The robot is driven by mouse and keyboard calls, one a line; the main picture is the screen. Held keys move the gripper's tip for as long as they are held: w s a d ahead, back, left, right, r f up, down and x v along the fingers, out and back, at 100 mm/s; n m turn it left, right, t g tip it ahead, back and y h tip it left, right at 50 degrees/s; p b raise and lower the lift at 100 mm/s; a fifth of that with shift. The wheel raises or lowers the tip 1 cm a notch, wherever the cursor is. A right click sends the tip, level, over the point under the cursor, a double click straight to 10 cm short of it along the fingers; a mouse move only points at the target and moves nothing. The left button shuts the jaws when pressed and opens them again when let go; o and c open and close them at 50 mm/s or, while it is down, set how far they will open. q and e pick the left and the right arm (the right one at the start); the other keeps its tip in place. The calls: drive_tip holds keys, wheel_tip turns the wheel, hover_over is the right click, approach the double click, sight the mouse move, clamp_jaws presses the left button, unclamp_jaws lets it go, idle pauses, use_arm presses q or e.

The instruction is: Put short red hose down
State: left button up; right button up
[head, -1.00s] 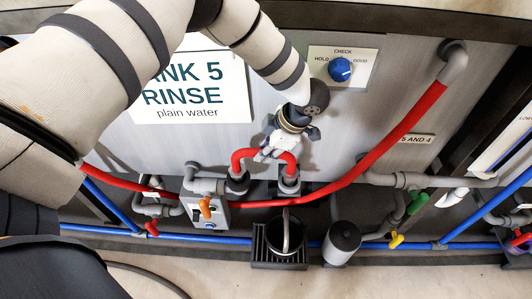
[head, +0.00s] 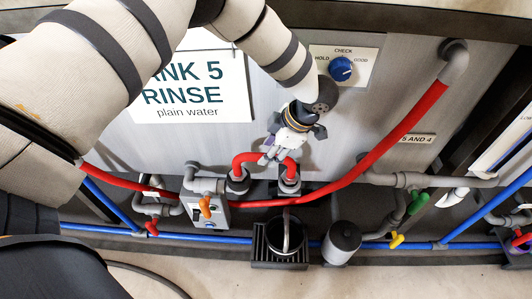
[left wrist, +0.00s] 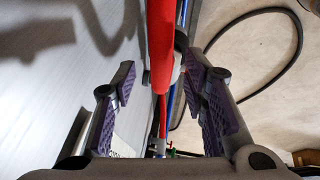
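The short red hose (head: 246,158) forms an upright arch against the front of tank 5. Its two ends stand in grey fittings (head: 289,183) on the ledge. The middle of the arch is partly hidden behind my left gripper (head: 270,154), which is right at it from above. In the left wrist view the hose (left wrist: 160,45) runs between the two purple-padded fingers of the left gripper (left wrist: 158,82). The fingers are apart, with a visible gap on each side of the hose. My right gripper is not in view.
A long red hose (head: 390,143) passes below and right of the fittings. A valve box with an orange handle (head: 206,206) stands at left. A black bucket (head: 285,238) and a dark canister (head: 342,242) stand in front. A blue pipe (head: 110,233) runs along the floor.

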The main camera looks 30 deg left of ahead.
use_arm(q)
drive_tip(key=v, duration=0.9)
drive_tip(key=shift+r, duration=0.1)
